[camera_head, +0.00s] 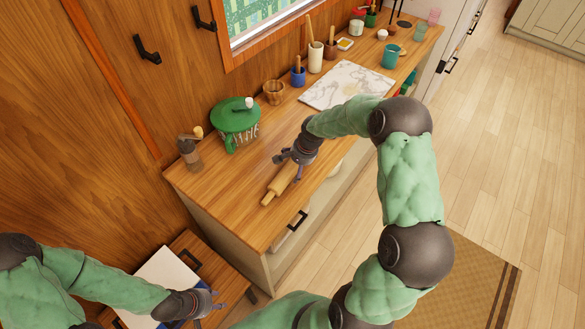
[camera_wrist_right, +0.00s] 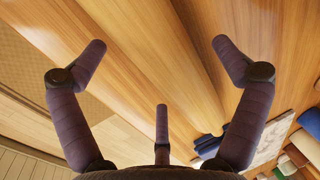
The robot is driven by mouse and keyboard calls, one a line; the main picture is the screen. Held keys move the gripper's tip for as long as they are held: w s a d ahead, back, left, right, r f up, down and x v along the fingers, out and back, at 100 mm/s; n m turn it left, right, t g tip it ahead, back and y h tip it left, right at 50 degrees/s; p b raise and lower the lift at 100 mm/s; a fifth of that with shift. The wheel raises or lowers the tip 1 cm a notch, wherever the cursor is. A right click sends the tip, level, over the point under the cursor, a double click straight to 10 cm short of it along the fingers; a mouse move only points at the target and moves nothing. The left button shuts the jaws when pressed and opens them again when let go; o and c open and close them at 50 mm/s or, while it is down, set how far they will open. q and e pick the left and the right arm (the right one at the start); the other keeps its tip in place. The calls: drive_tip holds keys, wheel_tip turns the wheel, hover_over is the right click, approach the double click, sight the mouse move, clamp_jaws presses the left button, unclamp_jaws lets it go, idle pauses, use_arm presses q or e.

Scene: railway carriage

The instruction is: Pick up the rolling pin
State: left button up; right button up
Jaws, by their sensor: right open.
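The wooden rolling pin (camera_head: 280,183) lies on the wooden countertop near its front edge, with its near handle pointing to the lower left. My right gripper (camera_head: 287,162) is at the pin's far end, and the gripper and wrist hide that end. In the wrist view my right gripper (camera_wrist_right: 155,75) is open, its fingers spread apart. Wood fills the space between them there, and I cannot clearly tell pin from counter or whether the fingers touch the pin. My left gripper (camera_head: 214,301) is low at the left, over a small cabinet; its opening is unclear.
A green lidded pot (camera_head: 236,122) and a pepper mill (camera_head: 188,153) stand left on the countertop (camera_head: 222,187). A wooden mortar (camera_head: 273,91), a blue holder (camera_head: 298,77) and a marble board (camera_head: 345,84) are behind. A white board (camera_head: 165,273) lies below my left arm.

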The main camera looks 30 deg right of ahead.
drive_tip(key=shift+w+f, duration=0.1)
drive_tip(key=shift+f, duration=0.3)
drive_tip(key=shift+r, duration=0.1)
drive_tip(key=c, duration=1.7)
drive_tip(key=shift+o, duration=0.2)
